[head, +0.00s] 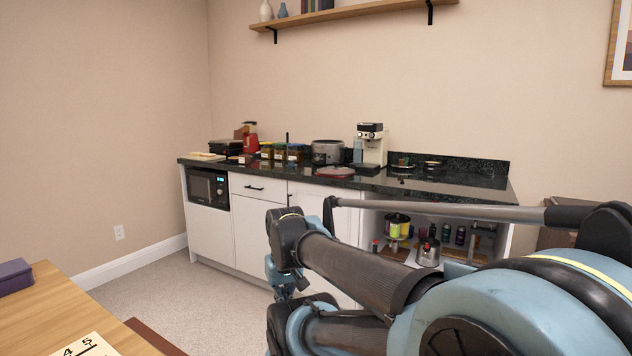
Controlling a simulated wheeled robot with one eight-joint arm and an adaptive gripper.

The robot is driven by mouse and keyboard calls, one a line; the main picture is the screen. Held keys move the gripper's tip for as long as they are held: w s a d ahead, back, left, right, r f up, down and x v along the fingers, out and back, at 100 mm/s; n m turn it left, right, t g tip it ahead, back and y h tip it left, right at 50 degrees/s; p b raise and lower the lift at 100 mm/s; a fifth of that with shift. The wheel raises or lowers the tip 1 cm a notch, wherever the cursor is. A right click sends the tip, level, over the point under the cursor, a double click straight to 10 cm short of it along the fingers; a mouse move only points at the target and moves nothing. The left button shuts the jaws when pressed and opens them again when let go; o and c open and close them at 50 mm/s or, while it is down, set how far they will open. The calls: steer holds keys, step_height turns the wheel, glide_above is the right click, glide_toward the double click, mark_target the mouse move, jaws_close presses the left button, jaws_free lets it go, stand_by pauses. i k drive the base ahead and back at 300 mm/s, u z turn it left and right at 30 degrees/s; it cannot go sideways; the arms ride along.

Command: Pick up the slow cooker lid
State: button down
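A grey slow cooker (327,152) stands on the dark counter, left of the coffee machine. A flat reddish lid (335,172) lies on the counter just in front of it, near the front edge; it looks like the slow cooker lid. My arm reaches in from the lower right, and its far end (287,277) hangs low in front of the white cabinets, well below and apart from the lid. My gripper's fingers are hidden or too small to make out, so I cannot tell whether it is open.
The dark counter (455,185) also holds a coffee machine (371,146), several jars (279,152) and a red appliance (249,140). A microwave (208,188) sits below at left. Open shelves below hold pots and bottles. A wooden table (55,305) fills the lower left; carpet between is clear.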

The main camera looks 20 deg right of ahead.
mark_target(334, 169)
steer(key=z, duration=0.3)
steer(key=i, duration=0.55)
steer(key=z, duration=0.95)
steer(key=i, duration=0.9)
steer(key=z, duration=0.3)
